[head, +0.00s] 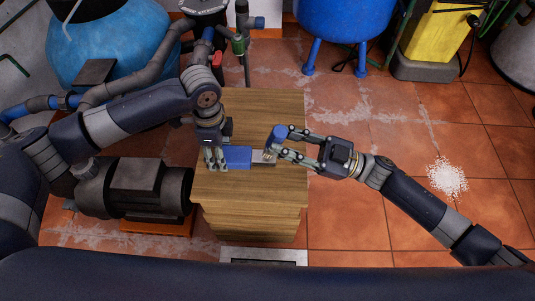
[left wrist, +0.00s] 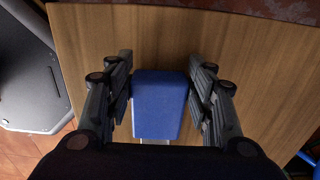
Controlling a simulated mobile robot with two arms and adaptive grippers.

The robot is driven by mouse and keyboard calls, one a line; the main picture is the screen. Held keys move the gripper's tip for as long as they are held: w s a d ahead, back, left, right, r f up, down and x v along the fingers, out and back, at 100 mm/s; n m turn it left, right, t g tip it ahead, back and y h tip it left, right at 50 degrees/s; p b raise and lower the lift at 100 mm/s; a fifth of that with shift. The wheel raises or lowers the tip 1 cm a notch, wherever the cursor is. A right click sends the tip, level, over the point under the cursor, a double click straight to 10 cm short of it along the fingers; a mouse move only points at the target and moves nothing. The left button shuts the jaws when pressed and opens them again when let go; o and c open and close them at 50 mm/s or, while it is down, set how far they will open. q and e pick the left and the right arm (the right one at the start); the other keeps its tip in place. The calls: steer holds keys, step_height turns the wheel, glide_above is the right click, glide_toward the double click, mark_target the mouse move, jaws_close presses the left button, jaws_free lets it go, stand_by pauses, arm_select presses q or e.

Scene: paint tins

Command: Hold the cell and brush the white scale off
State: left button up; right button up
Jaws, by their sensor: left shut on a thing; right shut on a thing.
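The cell lies flat on the wooden worktop, its blue body (head: 238,157) on the left and a greyish end to the right. My left gripper (head: 216,160) is shut on the blue body at its left end. The left wrist view shows that blue body (left wrist: 160,105) between the two fingers. My right gripper (head: 284,145) is shut on a brush with a blue handle (head: 279,132). The brush's pale bristles (head: 269,155) are down at the cell's greyish end; whether they touch is too small to tell. White scale cannot be made out clearly there.
The wooden worktop (head: 262,108) is clear behind and in front of the cell. A dark motor (head: 140,190) and pipes crowd its left side. A blue tank (head: 340,20) and yellow container (head: 432,38) stand behind. White granules (head: 447,178) lie on the open tiled floor.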

steer(key=s, duration=0.2)
steer(key=shift+s+f, duration=0.15)
steer(key=shift+s, duration=0.2)
steer(key=shift+f, duration=0.4)
stand_by(0.5)
steer(key=shift+w+a+f, duration=0.1)
steer(key=shift+w+f, duration=0.05)
steer(key=shift+w, duration=0.6)
steer(key=shift+w+a+f, duration=0.1)
steer(key=shift+w, duration=0.6)
steer(key=w, duration=0.1)
steer(key=w+r, duration=0.1)
steer(key=shift+w+a, duration=0.1)
steer(key=shift+w, duration=0.2)
steer(key=shift+s+r, duration=0.15)
steer(key=shift+s, duration=0.55)
steer(key=shift+s+r, duration=0.1)
steer(key=shift+s, duration=0.55)
